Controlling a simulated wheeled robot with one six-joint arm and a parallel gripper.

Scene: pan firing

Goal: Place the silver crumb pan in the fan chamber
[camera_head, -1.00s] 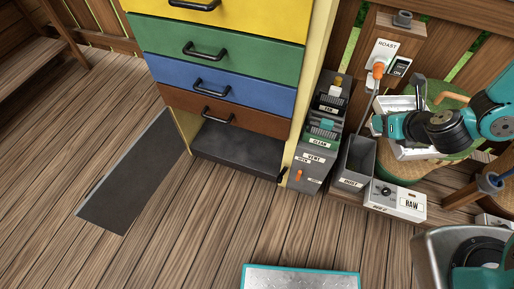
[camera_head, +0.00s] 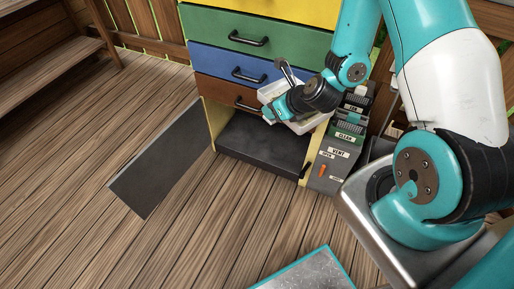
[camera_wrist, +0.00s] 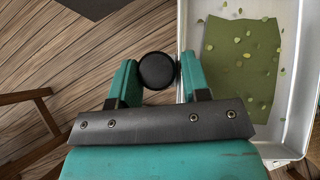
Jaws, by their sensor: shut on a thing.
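The silver crumb pan (camera_head: 306,124) looks pale and shallow. It is in the air in front of the right side of the drawer cabinet, near the brown drawer. In the wrist view my gripper (camera_wrist: 158,72) is shut on a round black knob at the edge of the pan (camera_wrist: 188,20). A green sheet with scattered pale flakes lies in the pan. Below the brown drawer is an open dark bay (camera_head: 262,143) with an empty-looking floor; no label on it is readable. The pan and my arm hide part of the cabinet's right side.
A grey control panel (camera_head: 327,168) with CLEAN and VENT labels and an orange lever stands right of the bay. A dark mat (camera_head: 152,170) lies left of the cabinet. A teal-edged metal plate (camera_head: 312,270) is at the bottom. Wooden floor between is clear.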

